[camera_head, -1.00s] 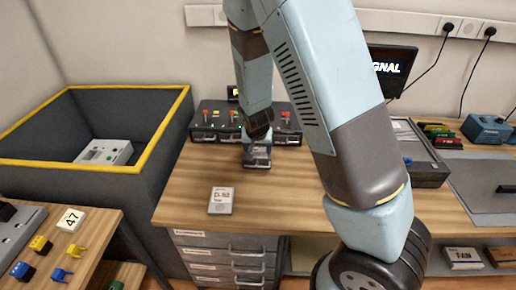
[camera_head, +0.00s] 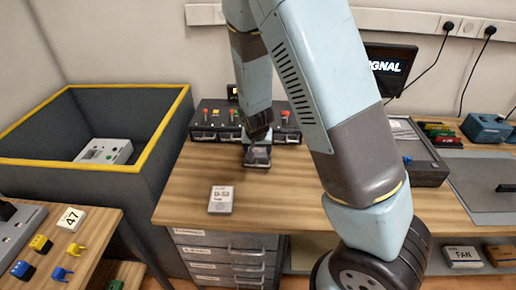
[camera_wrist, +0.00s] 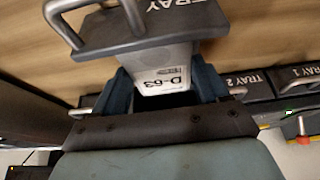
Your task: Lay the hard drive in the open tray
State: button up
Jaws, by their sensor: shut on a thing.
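The hard drive (camera_wrist: 165,62), pale with a "D-63" label, sits between the blue fingers of my gripper (camera_wrist: 160,86) in the wrist view. My gripper is shut on it. The open tray (camera_wrist: 140,38) is dark grey with a metal handle, and its front overlaps the drive's far end in that view. I cannot tell whether the drive touches the tray floor. In the head view the open tray (camera_head: 257,162) sticks out of the tray unit, with my gripper (camera_head: 257,141) just above it and the drive hardly visible.
The tray unit (camera_head: 208,137) has other trays beside the open one, with coloured knobs above. Another drive (camera_head: 221,200) lies on the wooden bench (camera_head: 185,185). A yellow-rimmed bin (camera_head: 160,135) stands left; a dark case (camera_head: 425,170) lies right.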

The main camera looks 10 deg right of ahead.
jog(key=shift+f, duration=0.1)
jog(key=o, duration=1.2)
jog(key=shift+r, duration=4)
